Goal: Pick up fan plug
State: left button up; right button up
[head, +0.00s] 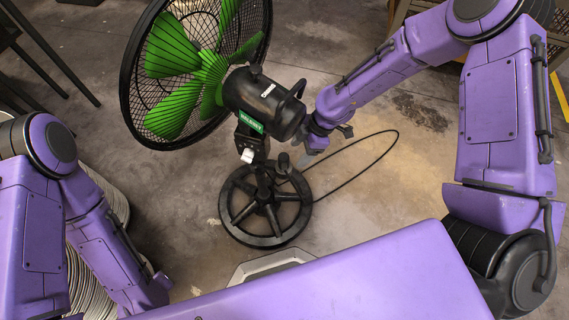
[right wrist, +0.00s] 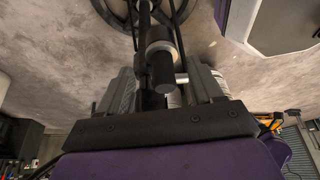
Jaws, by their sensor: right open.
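The green-bladed fan (head: 200,80) stands on a round black spoked base (head: 265,238). A small black plug-like piece (head: 283,163) shows at the base's upper edge, and a thin black cable (head: 397,140) loops out to the right. My right gripper (head: 318,148) is just right of the fan's motor housing, above the cable and base edge. In the right wrist view a black cylinder with a pale ring, seemingly the plug (right wrist: 160,62), lies between the two grey, spread fingers (right wrist: 163,92). Contact cannot be told. My left gripper is not visible; only its arm shows.
Coiled pale cable or hose (head: 95,240) lies at the left. Dark metal legs (head: 45,55) stand at the upper left and a shelf-like frame (head: 400,15) at the upper right. Concrete floor right of the base is mostly clear.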

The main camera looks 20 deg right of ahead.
aim_at(288, 156)
jog(key=a+f, duration=0.1)
jog(key=a, duration=0.1)
jog(key=a+f+b, duration=0.1)
jog(key=a, duration=0.1)
jog(key=shift+w+f, duration=0.1)
jog(key=shift+f, duration=0.05)
jog(key=shift+a+f, duration=0.1)
jog(key=shift+f, duration=0.25)
jog(key=shift+r, duration=0.1)
jog(key=c, duration=1.1)
